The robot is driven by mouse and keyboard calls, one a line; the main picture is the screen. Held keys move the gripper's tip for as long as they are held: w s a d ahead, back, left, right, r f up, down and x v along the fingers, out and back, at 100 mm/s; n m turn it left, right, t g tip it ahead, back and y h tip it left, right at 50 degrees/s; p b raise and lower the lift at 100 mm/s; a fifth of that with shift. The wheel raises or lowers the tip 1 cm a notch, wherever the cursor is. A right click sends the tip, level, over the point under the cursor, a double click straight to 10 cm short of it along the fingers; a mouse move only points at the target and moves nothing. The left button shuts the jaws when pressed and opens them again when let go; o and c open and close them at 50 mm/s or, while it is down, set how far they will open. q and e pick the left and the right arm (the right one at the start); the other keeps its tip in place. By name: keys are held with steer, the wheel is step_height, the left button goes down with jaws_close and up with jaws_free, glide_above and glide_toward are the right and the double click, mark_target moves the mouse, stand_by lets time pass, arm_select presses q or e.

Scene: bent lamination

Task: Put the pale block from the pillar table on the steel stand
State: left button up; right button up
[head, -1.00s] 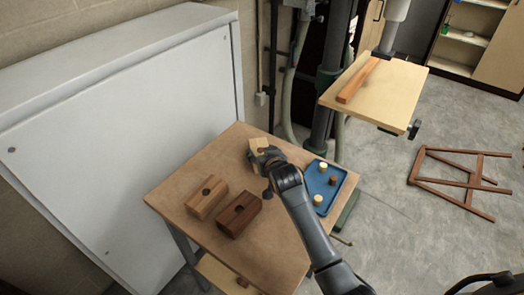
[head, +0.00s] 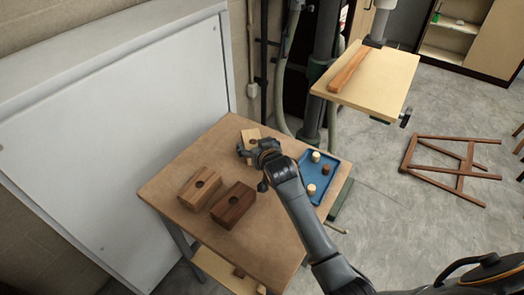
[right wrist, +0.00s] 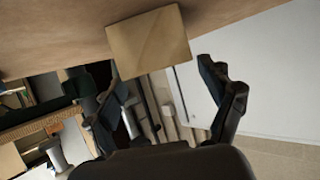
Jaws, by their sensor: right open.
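The pale block (head: 251,135) rests near the back corner of a brown-topped table with grey metal legs (head: 270,225), which I take to be the steel stand. My right gripper (head: 251,149) is just in front of the block and hides its near part in the head view. In the right wrist view the block (right wrist: 150,42) sits against the tabletop (right wrist: 60,30), beyond the open fingers (right wrist: 160,85), with a visible gap to them. The pillar table (head: 375,90) at upper right carries a long reddish-brown strip. My left gripper is not in view.
A brown block with a hole (head: 200,187) and a darker one (head: 233,205) stand on the brown table's left half. A blue tray (head: 330,187) with several small pegs lies right of the gripper. A wooden frame (head: 450,168) lies on the floor. A white panel (head: 120,150) stands behind.

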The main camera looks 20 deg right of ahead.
steer(key=v, duration=1)
steer(key=shift+s, duration=0.3)
